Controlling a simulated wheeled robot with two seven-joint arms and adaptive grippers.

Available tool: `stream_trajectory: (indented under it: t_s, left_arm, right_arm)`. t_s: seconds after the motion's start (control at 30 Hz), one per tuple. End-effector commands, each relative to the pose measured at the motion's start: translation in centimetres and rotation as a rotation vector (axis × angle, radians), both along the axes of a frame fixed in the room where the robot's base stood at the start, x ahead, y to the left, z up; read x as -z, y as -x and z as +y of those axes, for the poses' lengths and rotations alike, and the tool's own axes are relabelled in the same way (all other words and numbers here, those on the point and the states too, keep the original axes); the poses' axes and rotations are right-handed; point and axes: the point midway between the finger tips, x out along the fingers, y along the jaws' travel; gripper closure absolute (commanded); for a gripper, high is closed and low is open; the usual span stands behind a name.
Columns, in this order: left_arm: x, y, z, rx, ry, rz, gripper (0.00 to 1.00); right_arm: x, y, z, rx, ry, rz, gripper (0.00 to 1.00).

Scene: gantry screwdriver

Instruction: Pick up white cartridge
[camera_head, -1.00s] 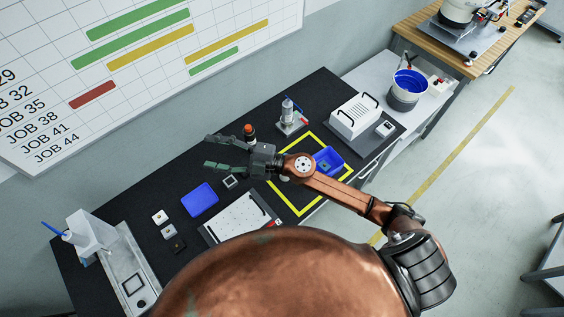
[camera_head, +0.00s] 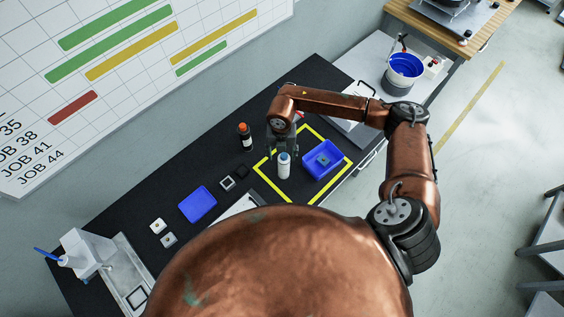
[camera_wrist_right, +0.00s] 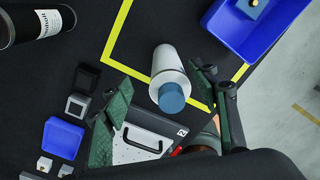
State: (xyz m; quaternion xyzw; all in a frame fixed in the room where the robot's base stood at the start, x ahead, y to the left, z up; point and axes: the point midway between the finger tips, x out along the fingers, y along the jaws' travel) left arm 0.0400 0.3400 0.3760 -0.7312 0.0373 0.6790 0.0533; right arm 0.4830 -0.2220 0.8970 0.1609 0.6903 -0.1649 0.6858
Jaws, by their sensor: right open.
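The white cartridge (camera_head: 284,170), a white cylinder with a blue cap, stands in the yellow-outlined square on the black bench. It also shows in the right wrist view (camera_wrist_right: 168,62), between the two green fingers as seen there. My left gripper is not in view.
A blue bin (camera_head: 310,172) with a small part stands right of the cartridge. A black bottle with an orange cap (camera_head: 245,138) stands to the left. A blue tray (camera_head: 198,204), small dark blocks (camera_head: 227,183) and a white plate (camera_wrist_right: 128,152) lie nearby.

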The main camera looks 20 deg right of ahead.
Motion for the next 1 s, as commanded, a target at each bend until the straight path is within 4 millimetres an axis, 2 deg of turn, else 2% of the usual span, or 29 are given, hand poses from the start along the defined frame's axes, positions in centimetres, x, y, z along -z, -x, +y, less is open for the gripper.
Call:
stream_trajectory:
  t_s: [0.13,0.27,0.4,0.6,0.83,1.0]
  left_arm:
    - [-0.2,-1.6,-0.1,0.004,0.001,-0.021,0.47]
    - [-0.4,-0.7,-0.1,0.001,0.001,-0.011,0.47]
    - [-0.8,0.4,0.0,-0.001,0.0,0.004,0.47]
    - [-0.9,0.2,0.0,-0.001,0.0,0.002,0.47]
    - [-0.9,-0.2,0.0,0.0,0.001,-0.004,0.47]
    - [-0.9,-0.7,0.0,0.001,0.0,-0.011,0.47]
  right_arm:
    - [1.6,0.1,0.2,-0.003,-0.002,0.001,0.45]
    - [2.4,0.3,0.2,-0.005,-0.003,0.002,0.45]
    - [4.2,0.8,-0.2,-0.003,-0.002,0.004,0.45]
    - [6.8,0.9,-0.4,-0.003,-0.004,0.001,0.45]
    - [6.9,0.8,-0.4,-0.002,-0.003,0.0,0.46]
    - [6.9,0.8,-0.4,-0.002,-0.003,0.0,0.58]
